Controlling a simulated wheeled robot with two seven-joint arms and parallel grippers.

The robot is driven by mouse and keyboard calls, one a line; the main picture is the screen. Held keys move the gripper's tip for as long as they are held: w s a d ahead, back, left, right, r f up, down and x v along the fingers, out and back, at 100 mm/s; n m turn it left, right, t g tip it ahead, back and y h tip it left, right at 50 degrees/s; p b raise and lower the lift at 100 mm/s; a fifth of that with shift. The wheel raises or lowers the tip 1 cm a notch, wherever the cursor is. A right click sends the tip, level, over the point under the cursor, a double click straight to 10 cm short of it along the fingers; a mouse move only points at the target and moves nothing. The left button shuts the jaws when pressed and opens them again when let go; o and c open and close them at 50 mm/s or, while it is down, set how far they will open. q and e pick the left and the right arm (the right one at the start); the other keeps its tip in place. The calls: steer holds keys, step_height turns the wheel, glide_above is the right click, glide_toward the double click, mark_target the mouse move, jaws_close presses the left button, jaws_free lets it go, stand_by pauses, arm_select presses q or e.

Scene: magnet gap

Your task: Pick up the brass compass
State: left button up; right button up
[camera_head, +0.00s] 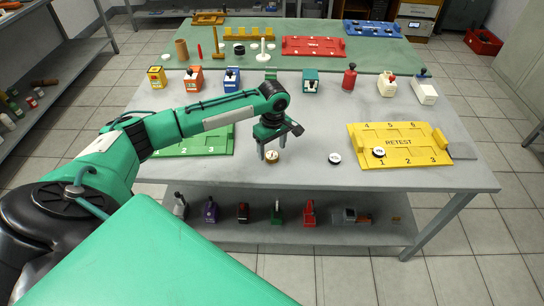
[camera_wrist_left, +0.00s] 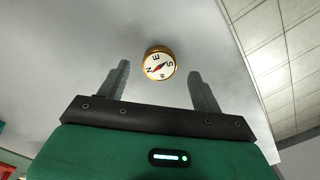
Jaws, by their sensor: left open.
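The brass compass (camera_head: 272,156) lies on the grey table near its front edge. In the left wrist view the compass (camera_wrist_left: 159,64) shows a white dial with letters and a red needle in a brass rim. My left gripper (camera_head: 271,150) is above and close to the compass in the head view. In the left wrist view its two fingers (camera_wrist_left: 160,85) are spread apart, with the compass ahead of them and in line with the gap. Nothing is between the fingers. My right gripper is not in view.
A white round disc (camera_head: 335,158) lies right of the compass. A yellow RETEST tray (camera_head: 400,160) stands further right with another disc (camera_head: 379,152) on it. A green tray (camera_head: 200,148) lies left, partly behind my arm. Several coloured devices line the table's back.

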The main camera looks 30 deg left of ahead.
mark_target(272, 157)
arm_select(q)
steer(key=shift+f, duration=1.2)
steer(key=c, duration=1.1)
steer(key=shift+r, duration=0.1)
